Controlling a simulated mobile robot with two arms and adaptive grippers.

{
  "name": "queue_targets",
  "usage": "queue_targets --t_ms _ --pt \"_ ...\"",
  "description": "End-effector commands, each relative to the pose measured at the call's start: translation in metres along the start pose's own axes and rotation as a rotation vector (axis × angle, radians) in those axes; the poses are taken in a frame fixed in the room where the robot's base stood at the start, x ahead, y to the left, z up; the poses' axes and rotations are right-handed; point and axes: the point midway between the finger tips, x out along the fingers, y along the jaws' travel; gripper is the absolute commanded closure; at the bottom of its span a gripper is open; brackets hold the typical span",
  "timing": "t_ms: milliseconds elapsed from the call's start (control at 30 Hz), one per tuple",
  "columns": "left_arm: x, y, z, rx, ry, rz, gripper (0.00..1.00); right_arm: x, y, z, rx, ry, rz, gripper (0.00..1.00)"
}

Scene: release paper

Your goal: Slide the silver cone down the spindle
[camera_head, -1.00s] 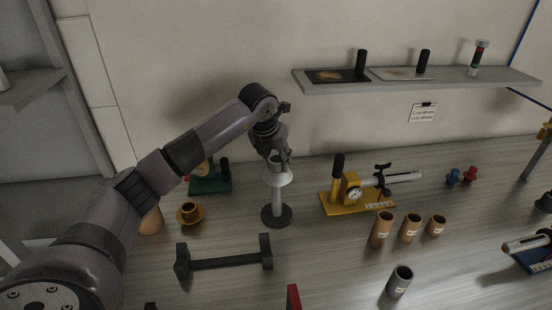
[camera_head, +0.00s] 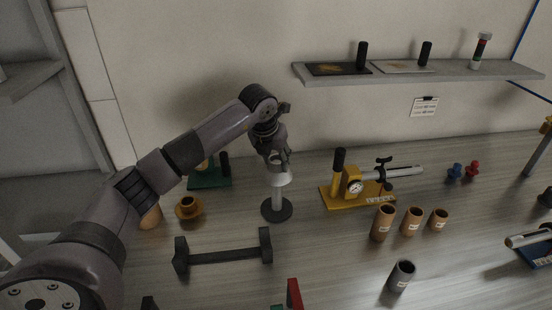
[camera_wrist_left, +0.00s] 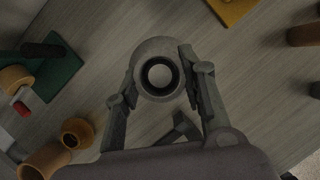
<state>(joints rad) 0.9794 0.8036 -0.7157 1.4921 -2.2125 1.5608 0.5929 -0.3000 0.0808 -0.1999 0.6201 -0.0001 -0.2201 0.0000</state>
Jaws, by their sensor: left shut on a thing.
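The silver cone (camera_head: 281,179) sits around the upper part of the upright spindle, above its round dark base (camera_head: 277,209). The grey spindle post (camera_head: 277,195) shows between cone and base. My left gripper (camera_head: 278,160) is above the base with its fingers at the cone's top. In the left wrist view my left gripper (camera_wrist_left: 158,82) is shut on the cone (camera_wrist_left: 158,46), one finger on each side. The light round spindle top (camera_wrist_left: 159,75) shows inside the dark ring of the cone's opening. My right gripper is not in view.
A yellow gauge stand (camera_head: 358,193) is right of the spindle, and a black cradle (camera_head: 222,257) is in front to the left. Brown cups (camera_head: 411,222) and a grey cup (camera_head: 400,276) stand to the right.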

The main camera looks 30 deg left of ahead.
Motion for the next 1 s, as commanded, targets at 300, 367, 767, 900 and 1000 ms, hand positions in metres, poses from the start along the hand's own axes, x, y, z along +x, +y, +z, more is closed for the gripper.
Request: queue_targets --t_ms 300,367,767,900,1000 --pt "0.008 0.001 -0.003 -0.001 -0.001 0.0 1.0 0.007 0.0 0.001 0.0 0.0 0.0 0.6" --pt "0.009 0.001 -0.004 -0.001 -0.001 0.0 1.0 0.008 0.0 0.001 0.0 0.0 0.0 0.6" --pt "0.019 0.001 -0.008 -0.001 -0.001 0.0 1.0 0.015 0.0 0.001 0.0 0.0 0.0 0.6" --pt "0.022 0.001 -0.009 -0.001 -0.001 0.0 1.0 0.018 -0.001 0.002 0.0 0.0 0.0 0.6" --pt "0.024 0.001 -0.01 -0.001 -0.001 0.0 1.0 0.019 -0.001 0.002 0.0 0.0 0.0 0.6"
